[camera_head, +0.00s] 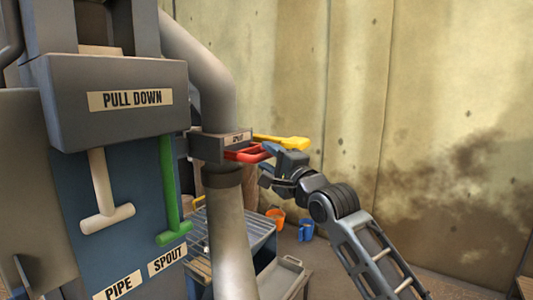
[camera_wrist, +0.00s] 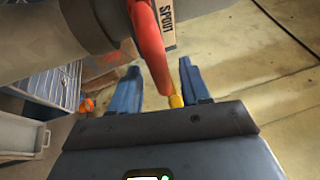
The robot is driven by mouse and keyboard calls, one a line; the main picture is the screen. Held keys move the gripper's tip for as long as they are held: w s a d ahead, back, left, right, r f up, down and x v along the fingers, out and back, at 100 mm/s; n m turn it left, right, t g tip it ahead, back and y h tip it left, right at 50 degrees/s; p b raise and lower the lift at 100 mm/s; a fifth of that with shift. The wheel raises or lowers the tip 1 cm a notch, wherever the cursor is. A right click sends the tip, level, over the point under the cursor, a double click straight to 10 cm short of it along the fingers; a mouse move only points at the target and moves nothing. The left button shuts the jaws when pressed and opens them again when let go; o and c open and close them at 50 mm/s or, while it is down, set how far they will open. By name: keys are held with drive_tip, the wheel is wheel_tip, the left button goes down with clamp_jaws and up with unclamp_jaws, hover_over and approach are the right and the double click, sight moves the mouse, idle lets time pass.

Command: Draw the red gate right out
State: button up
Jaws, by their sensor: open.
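The red gate (camera_head: 247,154) is a red handle sticking out to the right from a grey box (camera_head: 208,147) on the pipe, labelled SPOUT. A yellow handle (camera_head: 284,142) sticks out just above and behind it. My gripper (camera_head: 265,160) is open at the red handle's outer end. In the wrist view the red handle (camera_wrist: 149,45) runs down between the two blue fingers of my gripper (camera_wrist: 158,70), with the yellow tip (camera_wrist: 176,101) showing beside its end. Gaps show on both sides, so the fingers look apart from the red handle.
A PULL DOWN box (camera_head: 120,122) with a cream T-handle (camera_head: 103,190) and a green T-handle (camera_head: 167,190) stands left. The grey pipe (camera_head: 229,235) runs down beside it. An orange bucket (camera_head: 276,217) and a blue bucket (camera_head: 306,230) stand behind. Free room lies right, before the wall.

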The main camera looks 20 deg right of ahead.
drive_tip(key=shift+x, duration=0.85)
drive_tip(key=shift+c, duration=0.3)
clamp_jaws()
